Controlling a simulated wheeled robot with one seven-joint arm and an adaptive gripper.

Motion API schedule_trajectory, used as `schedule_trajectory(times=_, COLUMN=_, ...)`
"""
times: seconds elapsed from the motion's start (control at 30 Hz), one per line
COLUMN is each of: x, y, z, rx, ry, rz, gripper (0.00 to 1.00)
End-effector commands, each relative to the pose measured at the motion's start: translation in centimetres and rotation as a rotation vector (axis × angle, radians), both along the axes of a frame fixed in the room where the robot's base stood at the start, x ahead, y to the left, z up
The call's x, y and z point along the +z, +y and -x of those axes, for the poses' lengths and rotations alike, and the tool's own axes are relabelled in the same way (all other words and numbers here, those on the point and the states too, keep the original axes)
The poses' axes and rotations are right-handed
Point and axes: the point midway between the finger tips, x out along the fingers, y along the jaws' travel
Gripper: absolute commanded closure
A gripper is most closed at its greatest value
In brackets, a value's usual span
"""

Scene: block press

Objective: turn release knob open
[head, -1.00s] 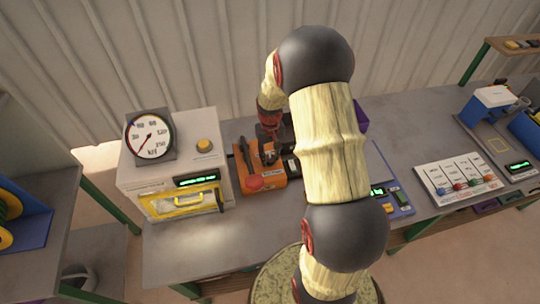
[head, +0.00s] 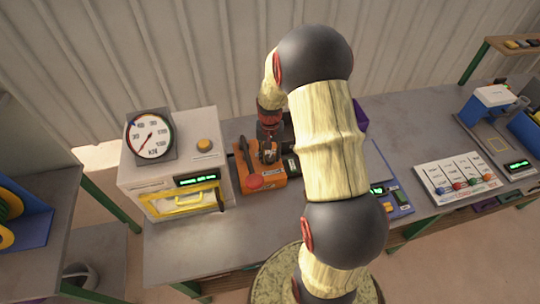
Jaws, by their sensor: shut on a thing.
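The orange press unit (head: 262,181) sits on the bench to the right of the white oven-like box, with a red button (head: 254,181) on its front and a dark lever (head: 244,150) at its left. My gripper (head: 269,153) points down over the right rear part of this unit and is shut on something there. The release knob cannot be made out; the gripper covers that spot. What lies between the fingertips is too small and dark to see.
The white box (head: 163,165) with a round gauge (head: 149,136), an orange knob (head: 205,145) and a yellow-framed door stands close on the left. A panel of labelled slots (head: 458,180) lies at the right. The bench front before the press is clear.

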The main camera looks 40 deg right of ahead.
Motion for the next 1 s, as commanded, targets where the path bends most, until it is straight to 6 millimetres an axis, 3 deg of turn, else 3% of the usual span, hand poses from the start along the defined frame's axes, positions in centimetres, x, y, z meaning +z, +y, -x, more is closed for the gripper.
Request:
schedule_trajectory(times=0.17, x=0.0, y=0.0, z=0.0, rx=-0.001, ry=-0.001, rz=-0.001, gripper=0.95)
schedule_trajectory(times=0.2, x=0.0, y=0.0, z=0.0, rx=-0.001, ry=-0.001, rz=-0.001, gripper=0.68)
schedule_trajectory(times=0.5, x=0.0, y=0.0, z=0.0, rx=0.0, ry=0.0, rz=0.0, gripper=0.51)
schedule_trajectory(times=0.83, x=0.2, y=0.0, z=0.0, rx=0.001, ry=-0.001, rz=0.001, gripper=0.51)
schedule_trajectory(times=1.0, x=2.1, y=-0.1, z=-0.1, rx=0.001, ry=-0.004, rz=0.002, gripper=0.51)
